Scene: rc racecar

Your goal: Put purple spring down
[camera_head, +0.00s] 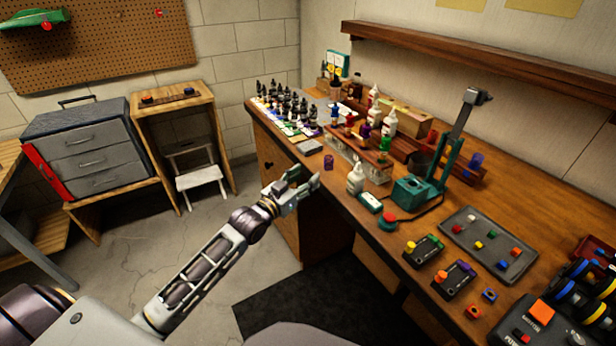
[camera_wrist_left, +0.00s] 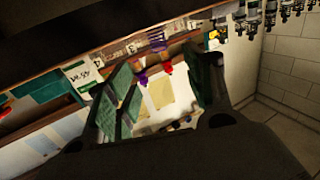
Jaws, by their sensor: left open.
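The purple spring (camera_head: 329,162) stands on the wooden workbench (camera_head: 345,200) near its front edge. In the left wrist view the spring (camera_wrist_left: 156,40) shows as a purple coil beyond the gap between the fingers. My left gripper (camera_head: 305,178) is open, at the bench's front edge and a little short of the spring. Its two green-padded fingers (camera_wrist_left: 163,72) are spread apart with nothing between them, and the spring appears clear of both. My right gripper is not in view.
Several dark-capped paint bottles (camera_head: 290,103) stand left of the spring, beside a grey block (camera_head: 309,146). A green press (camera_head: 415,190) and a grey tray (camera_head: 489,243) lie farther right.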

